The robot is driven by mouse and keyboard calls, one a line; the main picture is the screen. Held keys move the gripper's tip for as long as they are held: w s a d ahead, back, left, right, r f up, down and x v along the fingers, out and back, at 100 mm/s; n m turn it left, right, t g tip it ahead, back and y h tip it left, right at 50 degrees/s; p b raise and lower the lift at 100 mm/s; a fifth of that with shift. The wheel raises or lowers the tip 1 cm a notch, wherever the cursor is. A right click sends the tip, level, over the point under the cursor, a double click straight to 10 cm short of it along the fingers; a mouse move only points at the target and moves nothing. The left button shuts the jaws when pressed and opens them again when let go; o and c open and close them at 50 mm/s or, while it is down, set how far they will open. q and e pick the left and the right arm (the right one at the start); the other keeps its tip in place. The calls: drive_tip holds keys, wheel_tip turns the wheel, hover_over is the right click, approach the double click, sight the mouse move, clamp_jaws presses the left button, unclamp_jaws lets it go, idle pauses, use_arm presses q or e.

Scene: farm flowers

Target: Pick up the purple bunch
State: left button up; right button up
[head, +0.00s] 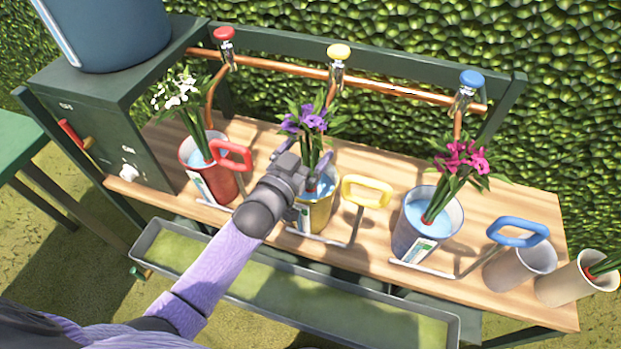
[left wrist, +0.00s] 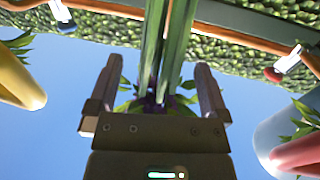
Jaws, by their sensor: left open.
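The purple bunch (head: 309,122) stands in the middle yellow bucket (head: 319,212), its green stems rising from the blue water. My left gripper (head: 307,158) is at the stems, below the blossoms and above the bucket's rim. In the left wrist view the gripper (left wrist: 157,85) is open, one finger on each side of the green stems (left wrist: 170,45). A gap shows between the stems and both fingers. The gripper and arm hide part of the stems and the bucket's left side. My right gripper is not in view.
A red bucket (head: 228,186) with white flowers stands left, and a blue-rimmed bucket (head: 408,232) with pink flowers right. A yellow handle (head: 367,191) is close right of my gripper. A copper pipe (head: 290,68) with taps runs behind. A trough (head: 345,300) lies in front.

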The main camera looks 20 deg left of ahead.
use_arm(q)
drive_tip(key=shift+x, duration=0.8)
drive_tip(key=shift+s+f, duration=0.1)
clamp_jaws()
